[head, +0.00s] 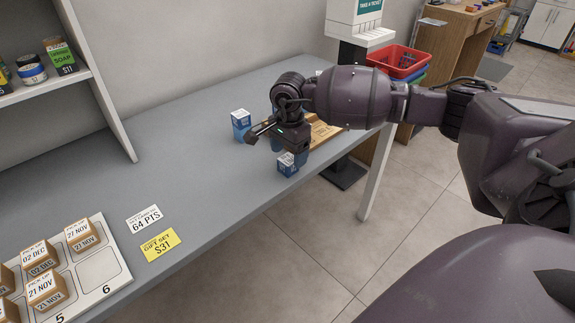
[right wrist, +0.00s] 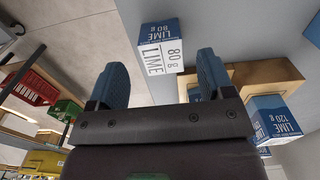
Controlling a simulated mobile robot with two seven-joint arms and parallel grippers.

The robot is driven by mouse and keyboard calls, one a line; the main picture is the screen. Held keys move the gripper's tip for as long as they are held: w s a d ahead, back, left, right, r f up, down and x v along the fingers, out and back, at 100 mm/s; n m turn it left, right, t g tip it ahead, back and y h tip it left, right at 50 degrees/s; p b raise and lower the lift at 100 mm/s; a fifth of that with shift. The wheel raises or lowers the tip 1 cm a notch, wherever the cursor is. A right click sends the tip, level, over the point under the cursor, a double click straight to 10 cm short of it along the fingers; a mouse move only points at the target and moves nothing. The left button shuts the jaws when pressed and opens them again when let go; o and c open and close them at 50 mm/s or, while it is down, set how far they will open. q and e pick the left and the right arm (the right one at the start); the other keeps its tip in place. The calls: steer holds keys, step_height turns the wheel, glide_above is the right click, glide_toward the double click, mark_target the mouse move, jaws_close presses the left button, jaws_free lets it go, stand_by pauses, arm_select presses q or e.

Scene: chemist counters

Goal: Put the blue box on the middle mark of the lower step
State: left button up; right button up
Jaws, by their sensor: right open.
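A small blue and white box (head: 287,164) stands near the counter's front edge in the head view. My right gripper (head: 289,150) is open, pointing down close above and behind it. In the right wrist view a blue and white box marked LIME 80 g (right wrist: 160,46) shows between and beyond the two blue fingertips; no grip on it shows. A second blue box (head: 241,122) stands farther back, left of the gripper. The wooden step piece (head: 325,131) is partly hidden behind my right arm; its marks cannot be made out. My left gripper is out of view.
In the right wrist view a LIME 120 g box (right wrist: 272,117) is by the wooden piece (right wrist: 262,82), with another blue box at the right edge. A yellow sign (head: 160,244) and a numbered tray (head: 100,276) lie left. The counter's middle is clear.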

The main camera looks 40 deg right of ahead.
mark_target(288, 159)
steer(key=f, duration=0.4)
steer(key=shift+w, duration=0.2)
steer(key=shift+r, duration=0.1)
steer(key=c, duration=1.1)
